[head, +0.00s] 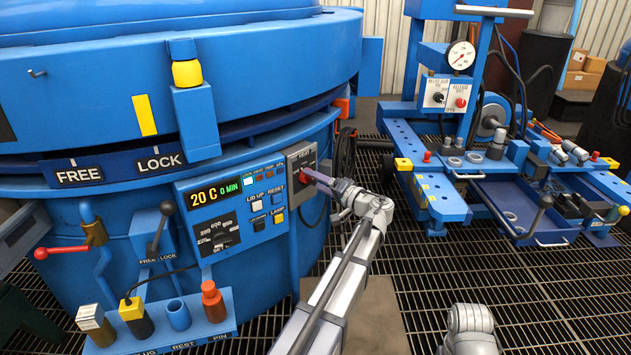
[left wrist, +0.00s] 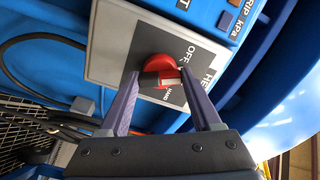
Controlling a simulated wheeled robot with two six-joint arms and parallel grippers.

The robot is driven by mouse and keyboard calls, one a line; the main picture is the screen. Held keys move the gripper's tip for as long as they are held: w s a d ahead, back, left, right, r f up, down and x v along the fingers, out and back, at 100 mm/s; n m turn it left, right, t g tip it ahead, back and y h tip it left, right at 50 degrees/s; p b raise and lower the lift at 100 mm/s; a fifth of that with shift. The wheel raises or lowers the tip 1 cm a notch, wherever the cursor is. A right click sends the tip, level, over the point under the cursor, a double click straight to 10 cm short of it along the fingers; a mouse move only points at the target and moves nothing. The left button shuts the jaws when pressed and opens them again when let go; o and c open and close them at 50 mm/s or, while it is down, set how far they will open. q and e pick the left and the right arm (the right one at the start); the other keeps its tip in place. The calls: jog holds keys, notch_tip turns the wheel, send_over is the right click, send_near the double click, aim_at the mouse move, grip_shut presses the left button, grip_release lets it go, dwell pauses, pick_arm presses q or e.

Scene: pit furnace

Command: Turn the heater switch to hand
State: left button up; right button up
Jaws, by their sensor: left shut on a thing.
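The heater switch is a red knob (left wrist: 158,68) on a grey plate (left wrist: 112,42) with a dark label. OFF and HAND can be read on the label in the left wrist view. In the head view the red knob (head: 309,174) sits on the grey switch box at the right end of the furnace's control panel. My left gripper (head: 319,179) reaches it from the front right. Its two fingers (left wrist: 158,80) lie on either side of the knob and are shut on it. A light mark shows on the knob's grip bar, near the HAND lettering.
The control panel with its 20 C display (head: 215,194) and buttons is left of the switch. A tool rack (head: 165,334) stands low at the left. A blue trolley (head: 445,206) stands at the right, over open floor grating.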

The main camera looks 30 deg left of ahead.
pick_arm(q)
jog(key=shift+m, duration=7.7)
jog(key=o, duration=1.4)
jog(key=shift+v, duration=3.95)
